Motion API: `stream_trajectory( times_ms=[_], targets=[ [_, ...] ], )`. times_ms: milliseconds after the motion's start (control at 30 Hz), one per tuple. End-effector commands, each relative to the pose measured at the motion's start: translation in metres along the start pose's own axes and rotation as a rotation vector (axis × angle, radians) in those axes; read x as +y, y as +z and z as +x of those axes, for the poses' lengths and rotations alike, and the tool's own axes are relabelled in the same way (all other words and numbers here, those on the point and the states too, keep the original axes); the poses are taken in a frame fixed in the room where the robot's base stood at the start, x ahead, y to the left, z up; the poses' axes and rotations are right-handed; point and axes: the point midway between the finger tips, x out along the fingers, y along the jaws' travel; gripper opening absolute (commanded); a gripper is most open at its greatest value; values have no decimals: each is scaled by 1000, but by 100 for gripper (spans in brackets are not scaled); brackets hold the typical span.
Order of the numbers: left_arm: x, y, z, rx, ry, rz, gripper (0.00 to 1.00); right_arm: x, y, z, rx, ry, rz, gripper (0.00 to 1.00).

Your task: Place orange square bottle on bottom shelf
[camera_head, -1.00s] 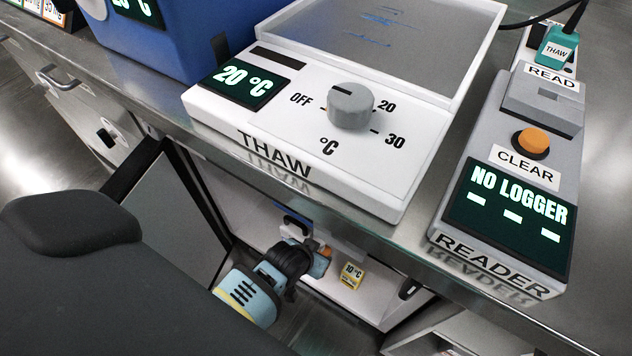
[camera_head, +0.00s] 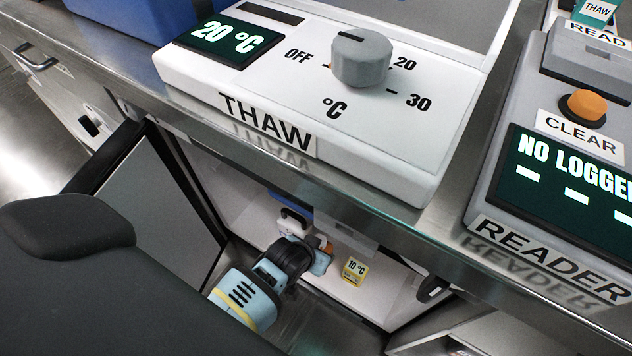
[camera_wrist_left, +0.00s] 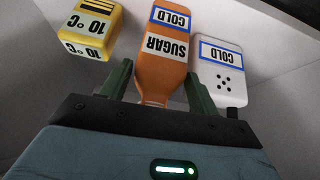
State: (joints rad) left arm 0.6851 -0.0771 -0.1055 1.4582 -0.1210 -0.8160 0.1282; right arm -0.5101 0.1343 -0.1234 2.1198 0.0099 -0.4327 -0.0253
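The orange bottle (camera_wrist_left: 162,55) with SUGAR and COLD labels fills the middle of the left wrist view, upside down in that picture. Only a small orange patch (camera_head: 328,248) of it shows in the head view. My left gripper (camera_wrist_left: 160,82) has a finger on each side of the bottle near its narrow end. The fingers look apart; whether either one touches the bottle is unclear. In the head view my left gripper (camera_head: 322,258) is inside the open cabinet (camera_head: 375,300) under the counter. My right gripper is not in view.
A yellow 10 °C block (camera_wrist_left: 92,28) and a white COLD-labelled item (camera_wrist_left: 222,72) flank the bottle closely. The cabinet door (camera_head: 160,205) stands open at left. The counter edge (camera_head: 350,205), with THAW unit (camera_head: 290,100) and READER (camera_head: 560,190), overhangs the arm.

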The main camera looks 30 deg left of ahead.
Motion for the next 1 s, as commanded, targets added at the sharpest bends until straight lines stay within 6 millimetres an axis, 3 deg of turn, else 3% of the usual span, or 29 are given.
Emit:
stream_trajectory(
  times_ms=[233, 367, 800, 1000],
  targets=[
    [0, -1, -1, 1, 0, 0, 61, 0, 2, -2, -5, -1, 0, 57],
    [0, -3, -11, 2, 0, 0, 61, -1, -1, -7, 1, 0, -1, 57],
    [0, -5, -95, 4, 0, 1, 61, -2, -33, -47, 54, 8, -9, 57],
    [0, -3, -117, 2, 0, 1, 61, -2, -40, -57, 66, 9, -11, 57]
  ],
)
